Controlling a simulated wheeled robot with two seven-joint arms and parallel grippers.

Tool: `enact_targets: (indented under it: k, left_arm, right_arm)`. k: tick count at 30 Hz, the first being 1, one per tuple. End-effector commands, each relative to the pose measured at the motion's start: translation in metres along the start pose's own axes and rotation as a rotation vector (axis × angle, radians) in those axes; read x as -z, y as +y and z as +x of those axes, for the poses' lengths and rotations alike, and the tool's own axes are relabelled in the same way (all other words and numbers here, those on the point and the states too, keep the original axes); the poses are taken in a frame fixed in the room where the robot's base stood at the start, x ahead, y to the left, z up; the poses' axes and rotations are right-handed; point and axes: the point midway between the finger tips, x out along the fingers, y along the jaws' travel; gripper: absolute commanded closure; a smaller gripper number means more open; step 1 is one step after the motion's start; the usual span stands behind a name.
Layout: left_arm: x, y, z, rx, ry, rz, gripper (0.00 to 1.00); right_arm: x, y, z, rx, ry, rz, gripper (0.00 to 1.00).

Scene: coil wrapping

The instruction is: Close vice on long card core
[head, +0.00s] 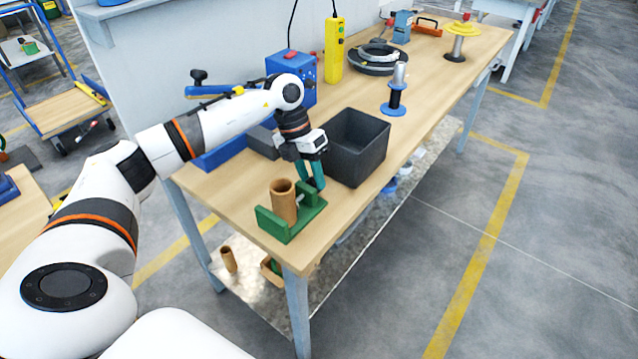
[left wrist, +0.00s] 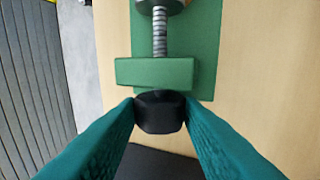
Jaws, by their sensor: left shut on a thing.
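The green vice (head: 292,232) sits on the near end of the wooden bench. The long card core (head: 284,200), a brown tube, stands upright in it between its end walls. My left gripper (head: 318,184) is at the vice's right end, with teal fingers pointing down. In the left wrist view the fingers (left wrist: 160,108) are shut on the vice's black knob (left wrist: 159,112), one on each side. The vice's threaded screw (left wrist: 159,32) runs through the green end block (left wrist: 155,72) to a grey round pad at the top edge. Whether the pad touches the core is hidden. My right gripper is not in view.
A dark open bin (head: 358,148) stands close behind my left gripper. A blue box (head: 292,72), a yellow control box (head: 334,50) and spools lie further along the bench (head: 430,85). Another card tube (head: 229,260) stands on the lower shelf.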

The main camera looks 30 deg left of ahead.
Motion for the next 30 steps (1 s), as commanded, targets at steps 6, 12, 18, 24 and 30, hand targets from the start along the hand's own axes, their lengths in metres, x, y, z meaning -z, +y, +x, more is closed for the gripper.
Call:
enact_targets:
  k: [6, 12, 18, 24, 30]
  left_arm:
    - [0.000, -0.001, 0.000, -0.005, -0.001, 0.000, 0.63]
    - [0.000, -0.001, 0.000, -0.004, -0.001, 0.000, 0.55]
    - [0.000, 0.004, -0.004, 0.056, -0.001, 0.005, 0.55]
    - [0.000, 0.009, -0.002, 0.275, 0.000, 0.006, 0.55]
    - [0.000, 0.008, 0.001, 0.320, 0.000, 0.000, 0.55]
  right_arm:
    - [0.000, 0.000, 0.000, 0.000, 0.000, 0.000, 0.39]
    - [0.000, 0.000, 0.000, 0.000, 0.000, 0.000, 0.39]
    - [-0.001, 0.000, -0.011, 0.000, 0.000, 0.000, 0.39]
    - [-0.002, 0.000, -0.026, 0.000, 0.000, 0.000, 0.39]
    - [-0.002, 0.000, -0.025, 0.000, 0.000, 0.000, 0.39]
